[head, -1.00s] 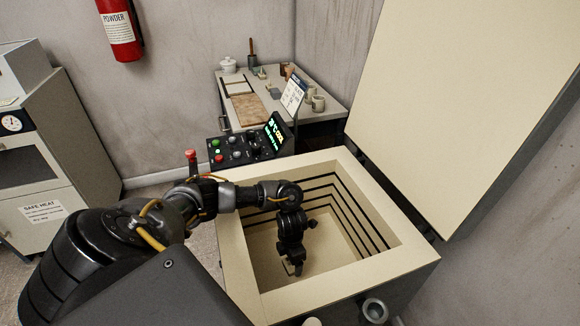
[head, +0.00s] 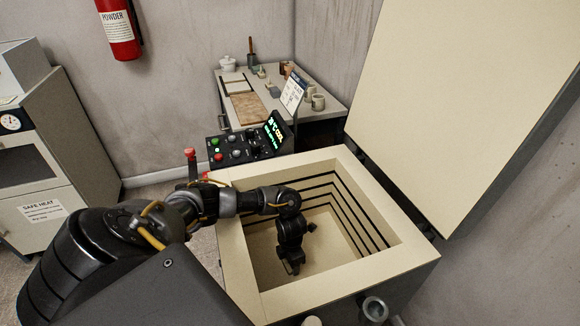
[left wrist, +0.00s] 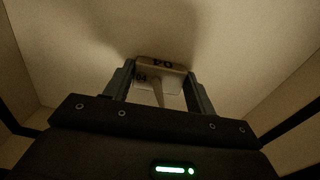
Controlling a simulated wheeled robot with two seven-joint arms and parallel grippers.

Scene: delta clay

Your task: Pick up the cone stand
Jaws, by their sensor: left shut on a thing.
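The cone stand (left wrist: 172,67) is a small pale block with dark markings that read like "04", and a thin pale cone (left wrist: 157,92) on it points toward the camera. In the left wrist view my left gripper (left wrist: 160,72) has a finger on either side of the stand and is shut on it. In the head view my left gripper (head: 293,267) points down inside the open kiln (head: 236,245), near its left inner wall. The stand cannot be made out in the head view. My right gripper is not in view.
The kiln's thick pale rim surrounds the arm, and grooved walls enclose the gripper. The raised lid (head: 450,110) stands at the right. A control panel (head: 240,148) sits beyond the rim. A table (head: 325,97) with pots is behind; a cabinet (head: 45,190) is left.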

